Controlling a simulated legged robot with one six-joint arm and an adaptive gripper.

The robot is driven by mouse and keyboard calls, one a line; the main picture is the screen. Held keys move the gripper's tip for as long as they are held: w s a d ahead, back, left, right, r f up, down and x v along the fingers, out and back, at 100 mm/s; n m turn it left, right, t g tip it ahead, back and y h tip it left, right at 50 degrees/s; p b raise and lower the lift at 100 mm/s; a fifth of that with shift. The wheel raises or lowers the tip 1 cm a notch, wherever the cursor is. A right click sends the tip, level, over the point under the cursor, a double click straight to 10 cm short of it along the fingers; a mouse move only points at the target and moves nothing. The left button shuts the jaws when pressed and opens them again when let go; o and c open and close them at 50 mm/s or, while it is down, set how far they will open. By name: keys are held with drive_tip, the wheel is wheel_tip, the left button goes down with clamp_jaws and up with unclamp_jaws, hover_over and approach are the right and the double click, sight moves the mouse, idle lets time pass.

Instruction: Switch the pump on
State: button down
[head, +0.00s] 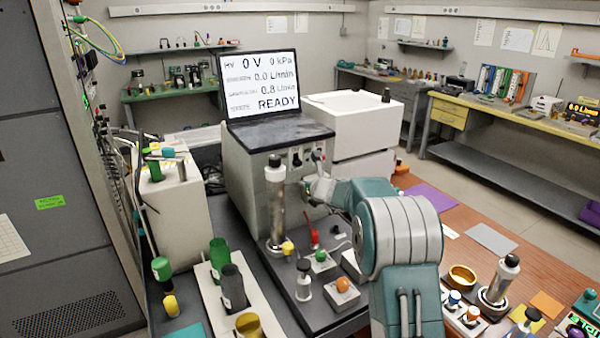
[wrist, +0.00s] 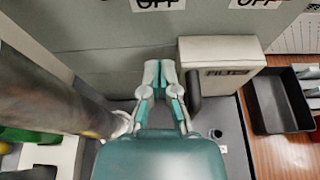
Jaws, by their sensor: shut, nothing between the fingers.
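A grey instrument (head: 255,170) stands on the bench with a tilted screen (head: 262,85) on top. The screen reads 0 V, 0 kPa, 0.0 L/min and READY. Small dark switches (head: 297,158) sit on its upper front; I cannot tell which one is the pump's. In the wrist view, two OFF labels (wrist: 157,4) show at the top edge of the grey front panel (wrist: 110,62). My gripper (head: 312,186) is in front of the panel, below the switches. In the wrist view my gripper (wrist: 160,72) is shut and empty, its tips pointing at the panel; contact cannot be told.
A metal cylinder (head: 276,205) stands upright left of my gripper. In the wrist view, a pale box (wrist: 222,62) with a dark tube is close on the right, and a black tray (wrist: 278,100) lies beyond. Coloured knobs (head: 320,256) and bottles crowd the bench below.

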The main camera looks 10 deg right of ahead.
sight(299, 163)
drive_tip(key=x, duration=0.3)
wheel_tip(299, 163, up, 3)
drive_tip(key=shift+f, duration=0.2)
drive_tip(key=shift+r, duration=0.7)
drive_tip(key=shift+r, duration=1.4)
